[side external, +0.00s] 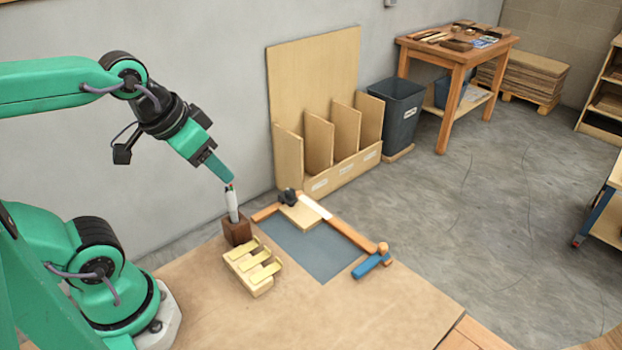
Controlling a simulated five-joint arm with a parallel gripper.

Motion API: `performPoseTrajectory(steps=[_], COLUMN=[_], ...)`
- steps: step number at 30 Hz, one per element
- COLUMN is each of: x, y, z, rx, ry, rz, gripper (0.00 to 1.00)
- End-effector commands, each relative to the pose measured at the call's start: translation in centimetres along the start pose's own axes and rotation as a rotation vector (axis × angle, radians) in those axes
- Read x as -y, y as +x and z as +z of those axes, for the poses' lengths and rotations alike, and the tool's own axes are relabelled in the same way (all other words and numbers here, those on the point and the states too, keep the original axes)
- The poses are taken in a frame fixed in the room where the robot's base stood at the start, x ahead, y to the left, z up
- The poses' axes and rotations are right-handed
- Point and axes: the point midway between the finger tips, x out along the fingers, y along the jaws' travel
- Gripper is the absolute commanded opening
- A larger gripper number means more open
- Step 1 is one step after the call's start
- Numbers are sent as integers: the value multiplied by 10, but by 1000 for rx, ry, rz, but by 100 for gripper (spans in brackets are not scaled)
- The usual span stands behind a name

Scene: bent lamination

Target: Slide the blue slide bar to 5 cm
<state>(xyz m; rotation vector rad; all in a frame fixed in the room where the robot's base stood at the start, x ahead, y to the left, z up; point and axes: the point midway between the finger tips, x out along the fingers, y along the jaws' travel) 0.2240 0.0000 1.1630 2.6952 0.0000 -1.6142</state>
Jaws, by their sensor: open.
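The blue slide bar (371,265) lies at the front right end of a wooden rail (352,234), by a round wooden knob (382,248). A pale strip (316,207) lies along the far part of the rail; any markings are too small to read. My gripper (229,182) points down and to the right, far to the left of the slide bar and well above the table. It is open, with nothing visibly held. Its tip is just above a white pen-like stick (232,204) standing in a brown block (237,231); I cannot tell whether they touch.
A grey panel (310,248) lies beside the rail. A light wooden block with a black knob (289,196) sits at its far corner. A slotted wooden block (252,266) stands in front of the brown block. The table's front (330,315) is clear.

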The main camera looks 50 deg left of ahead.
Motion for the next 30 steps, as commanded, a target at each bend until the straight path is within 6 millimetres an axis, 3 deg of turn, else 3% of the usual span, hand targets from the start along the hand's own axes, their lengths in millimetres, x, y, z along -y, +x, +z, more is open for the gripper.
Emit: performPoseTrajectory(steps=[11, 13, 19, 30], x=[0, 0, -2, -20], y=[0, 0, 1, 14], z=[0, 0, -6, -50], rx=[0, 0, 10, 93], ry=[0, 0, 5, 42], rz=[0, 0, 4, 30], gripper=[48, 41, 41, 41])
